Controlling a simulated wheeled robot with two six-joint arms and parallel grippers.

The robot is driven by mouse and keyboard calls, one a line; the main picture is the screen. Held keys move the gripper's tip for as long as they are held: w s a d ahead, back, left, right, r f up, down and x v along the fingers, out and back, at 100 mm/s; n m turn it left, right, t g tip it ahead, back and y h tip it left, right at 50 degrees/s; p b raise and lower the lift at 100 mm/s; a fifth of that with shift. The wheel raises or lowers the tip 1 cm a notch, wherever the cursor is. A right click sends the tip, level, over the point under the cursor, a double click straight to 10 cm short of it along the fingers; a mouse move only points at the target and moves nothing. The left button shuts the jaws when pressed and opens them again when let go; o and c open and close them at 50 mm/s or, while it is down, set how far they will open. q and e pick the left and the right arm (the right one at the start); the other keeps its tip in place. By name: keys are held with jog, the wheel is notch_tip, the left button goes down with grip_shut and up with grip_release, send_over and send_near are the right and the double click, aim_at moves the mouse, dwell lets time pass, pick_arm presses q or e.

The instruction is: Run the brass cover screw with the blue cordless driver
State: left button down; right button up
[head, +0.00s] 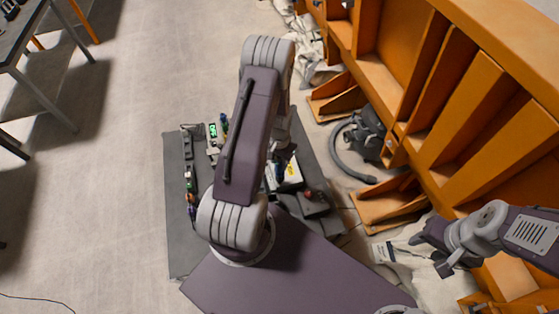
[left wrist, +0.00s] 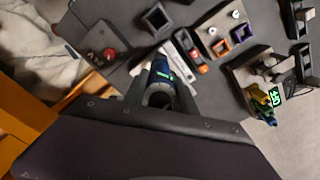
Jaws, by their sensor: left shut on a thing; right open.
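My left gripper (left wrist: 160,98) is shut on a dark blue cylindrical tool with a small green display, which looks like the blue cordless driver (left wrist: 162,74). In the head view my left arm hides most of that gripper (head: 283,152), and a bit of blue shows below it. The driver is over the dark mat (head: 182,240), and its tip is hidden. I cannot make out the brass cover screw in either view. My right gripper (head: 436,248) is open and empty, off to the right beside the orange structure.
A dark block with a red knob (left wrist: 110,53) sits nearby. Orange ribbed framing (head: 480,110) bounds the right. The floor at left is open.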

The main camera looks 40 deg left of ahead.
pick_arm(q)
jog(key=shift+s+f, duration=0.1)
dwell(0.3)
jog(key=r+p, duration=0.2)
jog(key=r, duration=0.1)
jog(key=shift+w, duration=0.2)
jog(key=shift+s+r+p, duration=0.1)
jog(key=shift+r+p, duration=1.3)
jog(key=shift+r, duration=0.2)
jog(key=shift+f, duration=0.1)
